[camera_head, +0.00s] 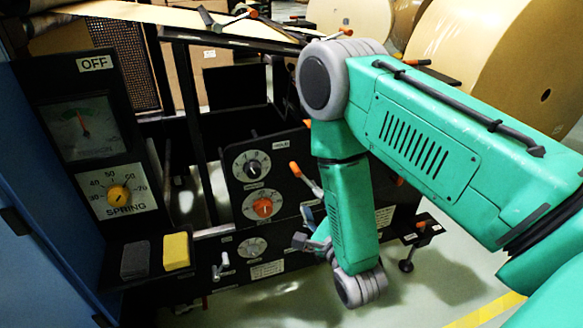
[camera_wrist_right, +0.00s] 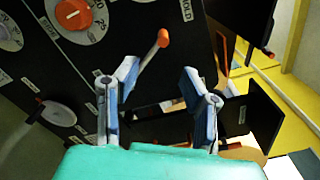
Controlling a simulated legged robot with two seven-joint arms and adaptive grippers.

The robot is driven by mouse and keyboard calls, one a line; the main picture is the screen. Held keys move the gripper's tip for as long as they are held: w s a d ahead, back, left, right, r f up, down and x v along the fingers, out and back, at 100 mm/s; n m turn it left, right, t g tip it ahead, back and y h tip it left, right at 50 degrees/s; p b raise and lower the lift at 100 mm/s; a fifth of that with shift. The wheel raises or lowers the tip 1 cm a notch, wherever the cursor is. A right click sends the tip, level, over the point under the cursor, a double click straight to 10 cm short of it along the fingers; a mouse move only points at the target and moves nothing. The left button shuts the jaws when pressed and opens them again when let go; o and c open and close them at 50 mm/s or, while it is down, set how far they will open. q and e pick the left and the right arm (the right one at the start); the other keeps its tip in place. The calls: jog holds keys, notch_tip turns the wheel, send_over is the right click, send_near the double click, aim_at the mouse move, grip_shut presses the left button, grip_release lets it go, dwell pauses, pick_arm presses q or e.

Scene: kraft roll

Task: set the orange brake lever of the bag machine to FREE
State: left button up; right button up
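The brake lever (camera_head: 307,180) is a pale rod with an orange tip on the right side of the black machine panel. It slants, its orange end up and left in the head view. In the right wrist view the lever (camera_wrist_right: 150,56) leans up and right, its orange tip beyond the gap between my fingers; its lower end is close to the left finger, contact unclear. My right gripper (camera_head: 304,228) is just below the lever in the head view. In the wrist view the right gripper (camera_wrist_right: 162,78) is open, with nothing between its fingers. No FREE label is readable. My left gripper is out of view.
A SPRING dial (camera_head: 119,195), a gauge (camera_head: 83,129) and a yellow block (camera_head: 176,251) are further left. Large kraft rolls (camera_head: 465,45) stand behind. My right arm covers the panel's right part.

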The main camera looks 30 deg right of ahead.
aim_at(296, 168)
jog(key=x, duration=1.3)
jog(key=shift+d, duration=0.35)
jog(key=shift+f, duration=0.1)
grip_shut()
